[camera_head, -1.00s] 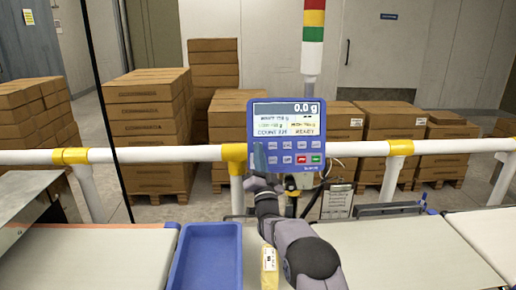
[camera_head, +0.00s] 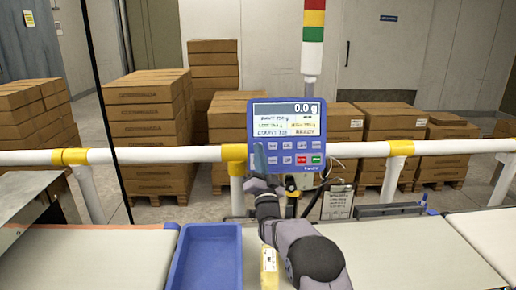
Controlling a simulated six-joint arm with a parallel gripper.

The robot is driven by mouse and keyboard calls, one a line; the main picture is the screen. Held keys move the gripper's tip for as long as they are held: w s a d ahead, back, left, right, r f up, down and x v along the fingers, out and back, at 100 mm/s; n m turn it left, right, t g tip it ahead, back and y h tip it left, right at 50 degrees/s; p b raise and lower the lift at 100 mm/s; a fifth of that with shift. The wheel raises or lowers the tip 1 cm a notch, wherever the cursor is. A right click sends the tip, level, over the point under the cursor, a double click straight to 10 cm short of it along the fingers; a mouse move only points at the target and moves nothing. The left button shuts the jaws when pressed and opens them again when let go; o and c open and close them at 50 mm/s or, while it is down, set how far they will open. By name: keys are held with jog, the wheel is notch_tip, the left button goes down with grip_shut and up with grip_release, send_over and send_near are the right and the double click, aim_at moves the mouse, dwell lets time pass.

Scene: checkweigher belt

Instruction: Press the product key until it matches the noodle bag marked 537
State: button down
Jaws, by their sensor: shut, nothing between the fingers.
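The blue weigher terminal (camera_head: 287,134) stands upright behind the belt, with a lit display and rows of keys, some red and green. The top line reads 0.0 g; the small lines below are too blurred to read surely. My gripper (camera_head: 259,152) is shut and empty, upright in front of the keypad's left side. It hides part of the leftmost keys; I cannot tell whether it touches one. A yellow bag with a white label (camera_head: 269,263) lies on the belt just left of my arm; its marking is too small to read.
A blue tray (camera_head: 238,262) sits left of the bag. A white rail (camera_head: 190,154) with yellow joints runs behind the belt. A red, yellow and green signal tower (camera_head: 313,35) rises above the terminal. Stacked cartons (camera_head: 150,115) stand beyond. The right belt (camera_head: 410,245) is clear.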

jog(key=s, duration=0.2)
jog(key=s+r+b, duration=0.1)
jog(key=s, duration=0.1)
jog(key=shift+s+r, duration=0.2)
jog(key=shift+s, duration=0.2)
dwell(3.6)
jog(key=s+n+p, duration=0.1)
jog(key=n+p, duration=0.1)
jog(key=n, duration=0.4)
jog(key=s+n+y+p, duration=0.1)
jog(key=n+p, duration=0.2)
jog(key=n, duration=0.4)
jog(key=s+r+n+p, duration=0.1)
jog(key=n+p, duration=0.1)
jog(key=n, duration=0.5)
jog(key=shift+s+d+y+p, duration=0.1)
jog(key=shift+s+y+p, duration=0.2)
jog(key=shift+y, duration=0.1)
